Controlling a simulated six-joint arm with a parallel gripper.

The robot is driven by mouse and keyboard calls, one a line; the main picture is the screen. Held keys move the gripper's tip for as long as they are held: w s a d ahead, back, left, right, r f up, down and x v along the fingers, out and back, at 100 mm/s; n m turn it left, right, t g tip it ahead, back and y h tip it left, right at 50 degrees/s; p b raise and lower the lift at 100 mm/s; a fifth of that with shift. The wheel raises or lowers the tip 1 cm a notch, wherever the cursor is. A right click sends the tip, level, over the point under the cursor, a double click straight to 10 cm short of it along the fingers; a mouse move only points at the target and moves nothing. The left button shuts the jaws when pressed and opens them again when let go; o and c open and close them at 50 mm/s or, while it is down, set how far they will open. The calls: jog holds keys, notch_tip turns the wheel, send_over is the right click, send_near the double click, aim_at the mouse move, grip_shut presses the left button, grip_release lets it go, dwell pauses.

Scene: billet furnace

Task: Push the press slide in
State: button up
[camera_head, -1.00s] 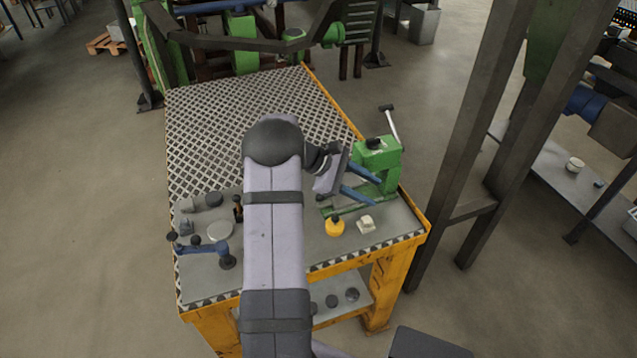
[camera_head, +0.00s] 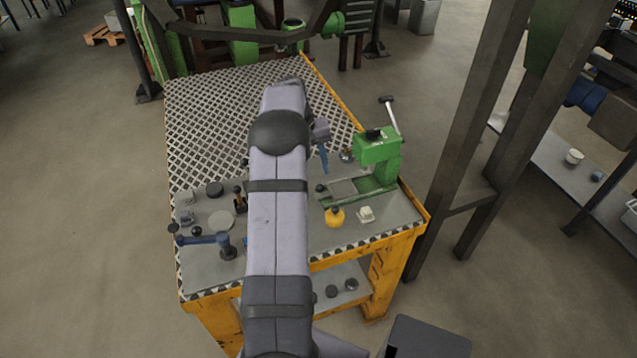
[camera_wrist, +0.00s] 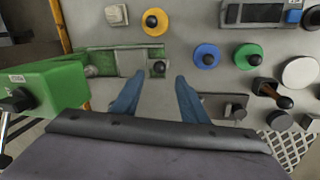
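The green press (camera_head: 377,150) stands at the right edge of the bench. Its slide is a grey plate (camera_head: 343,188) with a black knob (camera_head: 320,188) on its left end, lying in green rails that stick out left of the press body. In the wrist view the press (camera_wrist: 60,88) is at the left, and the slide's knob (camera_wrist: 159,67) shows at the rails' right end. My gripper (camera_wrist: 159,77) is open, with its blue fingers apart and nothing between them. Its tips appear just below the knob in that view; contact cannot be told. In the head view one finger (camera_head: 323,160) shows behind the slide.
A yellow button (camera_head: 335,217) and a white block (camera_head: 366,213) are in front of the rails. Blue (camera_wrist: 207,55) and green (camera_wrist: 248,56) buttons show in the wrist view. A lever with a blue arm (camera_head: 203,239) is at the front left. The mesh bench top (camera_head: 225,110) behind is clear.

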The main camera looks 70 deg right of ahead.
aim_at(320, 186)
jog(key=shift+s+d+f+p, duration=0.2)
jog(key=shift+f+p, duration=0.1)
jog(key=shift+f, duration=0.8)
jog(key=shift+s+d+f+p, duration=0.1)
jog(key=shift+s+f+p, duration=0.15)
jog(key=shift+f, duration=0.85)
jog(key=shift+s+d+f+p, duration=0.15)
jog(key=shift+f+p, duration=0.2)
jog(key=shift+f, duration=0.75)
grip_shut()
